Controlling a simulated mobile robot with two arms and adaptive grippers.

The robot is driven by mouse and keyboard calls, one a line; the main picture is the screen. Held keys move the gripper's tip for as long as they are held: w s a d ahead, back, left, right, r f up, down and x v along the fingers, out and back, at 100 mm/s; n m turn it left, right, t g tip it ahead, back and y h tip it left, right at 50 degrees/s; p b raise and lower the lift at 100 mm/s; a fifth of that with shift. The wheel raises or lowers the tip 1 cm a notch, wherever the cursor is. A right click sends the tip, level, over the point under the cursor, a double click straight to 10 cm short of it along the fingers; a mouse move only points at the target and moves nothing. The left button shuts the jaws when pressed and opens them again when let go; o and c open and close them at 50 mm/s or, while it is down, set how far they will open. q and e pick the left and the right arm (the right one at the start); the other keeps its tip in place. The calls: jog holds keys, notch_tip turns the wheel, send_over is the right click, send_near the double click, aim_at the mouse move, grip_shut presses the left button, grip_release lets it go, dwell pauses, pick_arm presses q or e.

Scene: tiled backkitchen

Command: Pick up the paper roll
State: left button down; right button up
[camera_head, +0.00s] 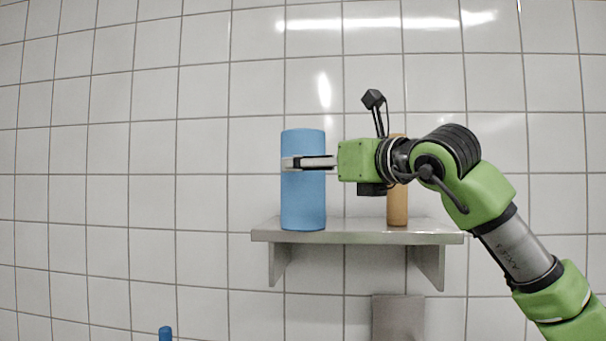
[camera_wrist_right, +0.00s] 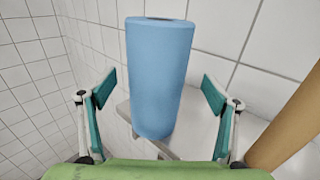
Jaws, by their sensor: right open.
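The paper roll (camera_head: 303,205) is a blue upright cylinder on the left end of a wall shelf. My right gripper (camera_head: 300,163) reaches in from the right at the roll's upper half, and a finger crosses in front of the roll. In the right wrist view the roll (camera_wrist_right: 158,80) stands between the two spread fingers of the right gripper (camera_wrist_right: 158,97). Gaps show on both sides, so the fingers appear apart from it. The roll's foot rests on the shelf. My left gripper is not in view.
The grey shelf (camera_head: 345,237) is fixed to a white tiled wall. A tan cylinder (camera_head: 397,207) stands on its right part, partly behind my right arm; it also shows at the right in the wrist view (camera_wrist_right: 290,122). A small blue object (camera_head: 165,334) shows at the bottom edge.

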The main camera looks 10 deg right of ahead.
jog(key=p+x, duration=0.1)
jog(key=x, duration=0.1)
jog(key=f+p+x, duration=0.1)
jog(key=p+x, duration=0.1)
jog(key=shift+w+a, duration=0.3)
jog(key=shift+a, duration=0.05)
jog(key=shift+c, duration=0.3)
jog(key=shift+r, duration=0.1)
jog(key=c, duration=1.5)
jog(key=shift+r, duration=0.15)
